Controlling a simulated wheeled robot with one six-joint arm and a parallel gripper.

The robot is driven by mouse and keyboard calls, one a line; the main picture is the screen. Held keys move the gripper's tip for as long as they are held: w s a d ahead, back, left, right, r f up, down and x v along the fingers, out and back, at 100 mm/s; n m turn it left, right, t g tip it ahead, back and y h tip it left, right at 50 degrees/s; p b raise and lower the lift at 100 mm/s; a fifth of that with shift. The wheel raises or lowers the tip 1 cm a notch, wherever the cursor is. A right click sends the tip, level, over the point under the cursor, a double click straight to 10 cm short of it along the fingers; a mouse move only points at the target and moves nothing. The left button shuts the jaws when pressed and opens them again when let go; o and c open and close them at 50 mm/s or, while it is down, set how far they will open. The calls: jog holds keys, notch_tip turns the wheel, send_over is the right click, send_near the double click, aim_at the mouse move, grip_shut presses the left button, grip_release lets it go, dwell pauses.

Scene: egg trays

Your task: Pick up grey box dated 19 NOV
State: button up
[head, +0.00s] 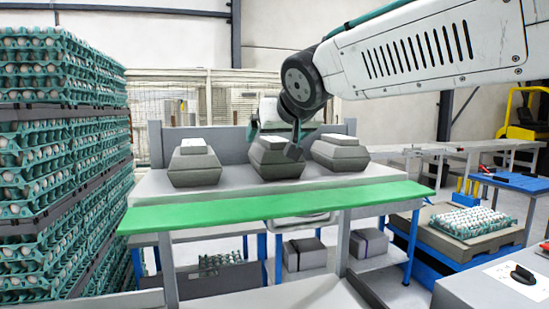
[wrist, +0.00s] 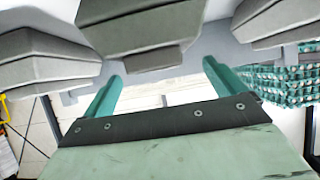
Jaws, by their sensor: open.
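Three grey egg boxes stand in a row on the table: a left box (head: 194,168), a middle box (head: 277,160) and a right box (head: 338,154). Each has a pale label on its lid; no date is readable, so I cannot tell which is 19 NOV. My gripper (wrist: 162,70) is open and empty, its two teal fingers apart. In the head view it is at the middle box, partly hidden by my arm. In the wrist view the middle box (wrist: 135,28) lies just beyond the fingertips, with the other boxes on either side. Contact cannot be told.
A green strip (head: 270,206) runs along the table's front edge. Tall stacks of egg trays (head: 60,150) stand at the left. More boxes (head: 304,253) sit on the lower shelf. An egg tray on a pallet (head: 465,245) and a blue-topped table (head: 510,181) are at the right.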

jog(key=shift+x, duration=1.15)
jog(key=shift+d, duration=0.1)
jog(key=c, duration=1.3)
jog(key=shift+r, duration=0.1)
jog(key=shift+c, duration=0.3)
jog(key=shift+r, duration=0.1)
